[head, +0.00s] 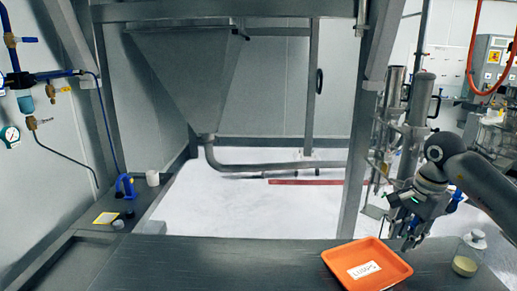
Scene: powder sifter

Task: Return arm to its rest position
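My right arm comes in from the right edge in the head view. Its dark gripper (406,238) points down, just above and behind the right back corner of an orange tray (349,259). No object shows clearly between the fingers, and their spacing is too small to make out. The orange tray lies on the dark grey table (220,265) near its front edge and holds a white label with dark lettering. My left arm and gripper are not in view.
A glass jar with pale contents (464,264) and a white-lidded container (475,239) stand right of the tray. A steel hopper (190,75) hangs behind. Upright metal posts stand close left of my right gripper. The table's middle is clear.

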